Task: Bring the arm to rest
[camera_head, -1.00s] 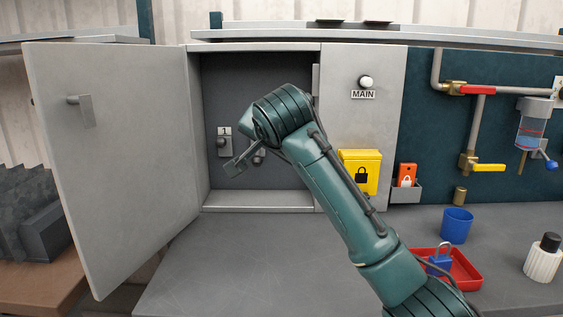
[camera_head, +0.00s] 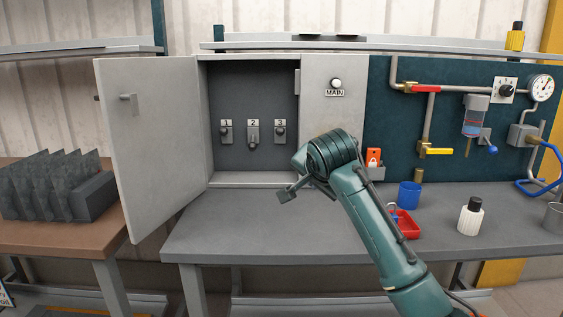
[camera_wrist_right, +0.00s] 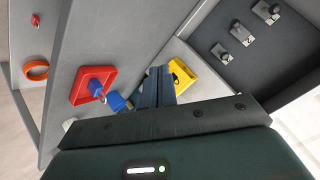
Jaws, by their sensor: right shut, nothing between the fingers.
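My right arm (camera_head: 375,225) comes in from the lower right in the head view. Its gripper (camera_head: 287,194) is over the bench, in front of the open cabinet and apart from it. In the right wrist view the two fingers (camera_wrist_right: 157,87) are together with nothing between them. My left gripper is not in view.
The cabinet door (camera_head: 155,140) stands open to the left; three numbered switches (camera_head: 252,138) are inside. On the bench (camera_head: 230,225) are a blue cup (camera_head: 409,195), a red tray (camera_head: 408,228) and a white bottle (camera_head: 470,218). The bench's left part is clear.

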